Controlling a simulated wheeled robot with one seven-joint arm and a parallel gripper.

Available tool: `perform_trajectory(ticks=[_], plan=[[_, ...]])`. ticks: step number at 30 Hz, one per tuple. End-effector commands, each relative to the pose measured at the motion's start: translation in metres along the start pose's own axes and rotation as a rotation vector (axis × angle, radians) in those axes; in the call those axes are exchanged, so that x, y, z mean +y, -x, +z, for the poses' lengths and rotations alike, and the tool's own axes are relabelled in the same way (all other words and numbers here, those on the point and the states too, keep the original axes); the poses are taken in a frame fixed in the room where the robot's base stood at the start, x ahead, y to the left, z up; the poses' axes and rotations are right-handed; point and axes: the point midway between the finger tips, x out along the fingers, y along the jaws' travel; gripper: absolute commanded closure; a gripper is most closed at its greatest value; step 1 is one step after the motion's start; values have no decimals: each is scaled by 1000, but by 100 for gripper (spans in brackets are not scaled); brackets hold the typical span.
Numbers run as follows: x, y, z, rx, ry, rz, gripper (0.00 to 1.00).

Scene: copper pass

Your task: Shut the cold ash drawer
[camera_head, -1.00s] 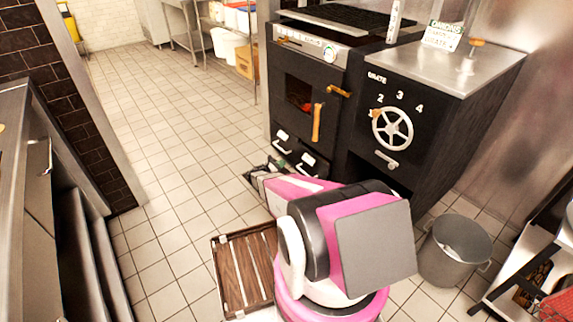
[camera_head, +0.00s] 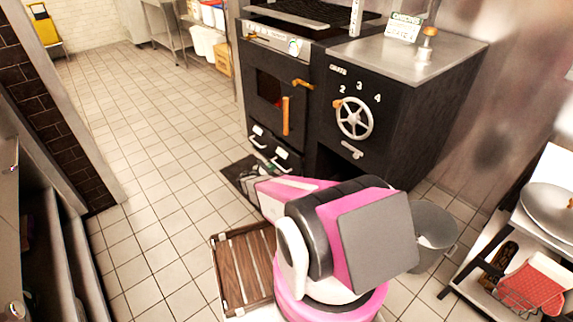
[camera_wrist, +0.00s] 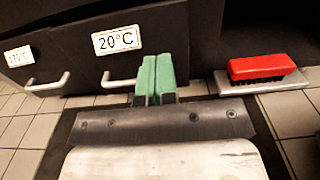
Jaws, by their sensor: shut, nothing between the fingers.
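The ash drawer labelled 20°C (camera_wrist: 118,60) is a black front with a pale bar handle (camera_wrist: 119,82) below its label. It also shows in the head view (camera_head: 284,158), low on the black range. In the wrist view its front appears to stand forward of the left drawer; how far is unclear. My gripper (camera_wrist: 157,80) has green fingertips pressed together, empty, in front of the right part of that drawer front, right of the handle. I cannot tell whether they touch it. A second drawer (camera_wrist: 40,62) with its own handle and small label sits to the left.
A red brush (camera_wrist: 262,67) lies on a metal plate right of the drawer. A dark mat (camera_head: 236,172) lies on the floor below the drawers. Tiled floor to the left is clear.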

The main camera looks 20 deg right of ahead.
Motion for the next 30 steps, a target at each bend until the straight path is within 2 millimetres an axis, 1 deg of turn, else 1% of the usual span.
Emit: perform_trajectory(ticks=[12, 18, 21, 24, 30], plan=[[0, -75, -1, 0, 0, -3, 100], [1, -108, -1, 0, -1, -2, 100], [1, -120, 0, 0, 0, -2, 100], [0, -127, 0, 1, 0, -1, 100], [0, -132, 0, 1, 0, 0, 100]])
